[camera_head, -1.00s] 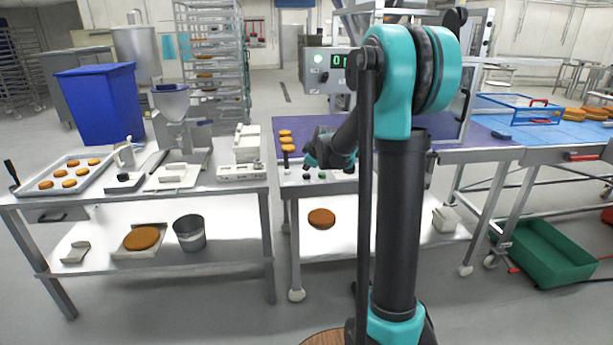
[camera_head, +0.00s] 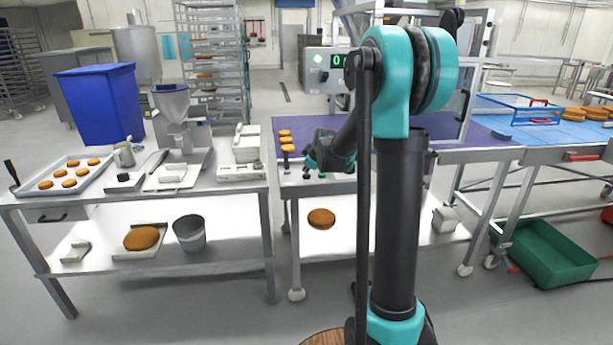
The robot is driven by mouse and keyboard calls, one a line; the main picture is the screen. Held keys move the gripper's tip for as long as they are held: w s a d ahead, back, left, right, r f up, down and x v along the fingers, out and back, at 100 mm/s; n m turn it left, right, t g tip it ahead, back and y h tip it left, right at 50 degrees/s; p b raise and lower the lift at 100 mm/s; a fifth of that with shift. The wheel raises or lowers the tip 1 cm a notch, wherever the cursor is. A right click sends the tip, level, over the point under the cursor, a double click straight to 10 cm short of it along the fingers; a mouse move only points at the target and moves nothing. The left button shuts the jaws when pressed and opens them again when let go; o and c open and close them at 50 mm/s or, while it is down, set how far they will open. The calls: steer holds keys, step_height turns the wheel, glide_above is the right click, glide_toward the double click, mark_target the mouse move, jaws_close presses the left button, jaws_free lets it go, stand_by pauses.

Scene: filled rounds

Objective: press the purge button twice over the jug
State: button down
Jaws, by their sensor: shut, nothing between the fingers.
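A small light jug (camera_head: 124,154) stands upright on the left steel table, beside the baking tray and left of the hopper machine (camera_head: 172,118). What is in it is too small to tell. Small buttons, including a green one (camera_head: 322,175), sit along the front edge of the conveyor table; no label is readable, so I cannot tell which is the purge button. A small black box (camera_head: 123,180) lies in front of the jug. My gripper (camera_head: 307,165) is shut and empty, low over the conveyor's front edge by the buttons. Whether it touches one is unclear.
A tray of browned rounds (camera_head: 101,179) lies at the left table's end. A control box (camera_head: 325,71) with a green light stands behind. A blue bin (camera_head: 101,105) stands behind the left table.

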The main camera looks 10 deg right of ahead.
mark_target(307, 175)
steer(key=shift+f, duration=0.55)
stand_by(0.6)
steer(key=shift+r, duration=1)
steer(key=shift+r, duration=2.5)
steer(key=s+d+f+m+g, duration=0.1)
steer(key=s+f+m, duration=0.2)
steer(key=s, duration=1)
steer(key=s+d+f+m+g+h, duration=0.1)
steer(key=s+f+m, duration=0.3)
steer(key=s+f, duration=0.5)
steer(key=s+d+f+m+g+h, duration=0.1)
steer(key=s+f+m, duration=0.3)
steer(key=s, duration=1.5)
steer(key=shift+d+f+g, duration=0.5)
steer(key=shift+f+g, duration=0.4)
